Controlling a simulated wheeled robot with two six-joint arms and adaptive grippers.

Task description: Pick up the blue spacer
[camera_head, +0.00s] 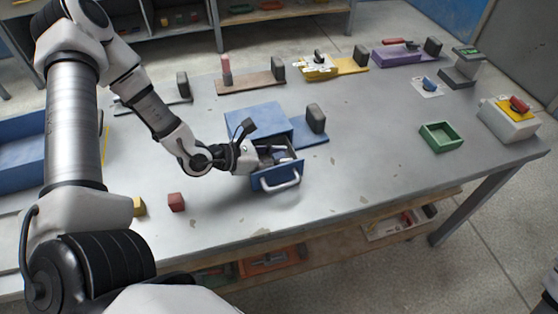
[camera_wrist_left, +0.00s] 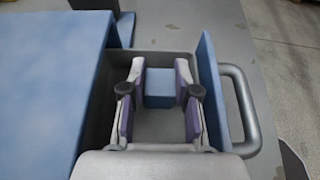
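An open blue drawer (camera_head: 278,179) stands out of a blue cabinet (camera_head: 256,118) on the table. My left gripper (camera_head: 259,157) reaches down into this drawer from the left. In the left wrist view, the blue spacer (camera_wrist_left: 160,88) is a small block lying inside the grey drawer tray. My right gripper is not in view.
The drawer's handle (camera_wrist_left: 242,110) sticks out beyond its front. A red cube (camera_head: 176,202) and a yellow block (camera_head: 139,206) lie on the left of the table. A green tray (camera_head: 440,137) stands at the right. The table's middle right is clear.

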